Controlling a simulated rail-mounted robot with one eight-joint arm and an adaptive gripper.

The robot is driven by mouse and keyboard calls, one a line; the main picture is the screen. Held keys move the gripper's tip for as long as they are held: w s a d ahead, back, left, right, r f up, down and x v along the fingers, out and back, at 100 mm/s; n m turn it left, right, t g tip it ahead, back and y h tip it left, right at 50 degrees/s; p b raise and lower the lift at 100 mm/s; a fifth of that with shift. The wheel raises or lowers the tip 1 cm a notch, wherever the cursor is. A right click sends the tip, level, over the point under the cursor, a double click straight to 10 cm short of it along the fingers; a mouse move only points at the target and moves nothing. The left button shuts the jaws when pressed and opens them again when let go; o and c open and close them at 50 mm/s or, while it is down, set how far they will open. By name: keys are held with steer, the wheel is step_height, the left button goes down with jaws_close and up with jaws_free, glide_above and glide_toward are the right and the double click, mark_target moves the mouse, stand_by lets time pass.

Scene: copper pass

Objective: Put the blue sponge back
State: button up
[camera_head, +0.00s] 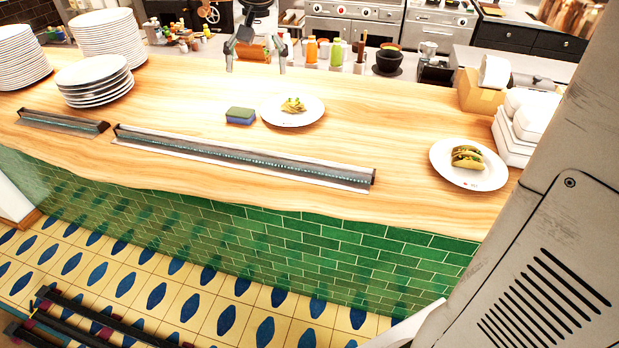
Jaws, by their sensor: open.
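The blue sponge (240,116) lies on the wooden counter, just left of a white plate with food (293,110). It has a blue lower part and a green top. My gripper (256,69) is open and empty above the far part of the counter, pointing down. In the picture it is above the sponge and slightly to its right, apart from it. I cannot tell its exact height over the counter.
Stacks of white plates (95,80) stand at the left. Long metal ticket rails (240,158) lie along the near edge. A plate with tacos (470,164) and stacked white boxes (518,125) are at the right. Bottles (324,52) stand behind. The counter between the two food plates (370,110) is clear.

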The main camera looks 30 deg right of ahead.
steer(key=s+f+n+t, duration=0.1)
steer(key=s+f, duration=0.4)
steer(key=s, duration=0.8)
steer(key=s+f+n+t, duration=0.2)
steer(key=s+f, duration=0.4)
steer(key=s, duration=0.7)
steer(key=shift+s+f+n, duration=0.2)
steer(key=shift+s+n, duration=0.2)
steer(key=shift+s+d+f, duration=0.1)
steer(key=shift+s+f, duration=0.2)
steer(key=shift+c, duration=1.3)
steer(key=shift+w+r, duration=0.1)
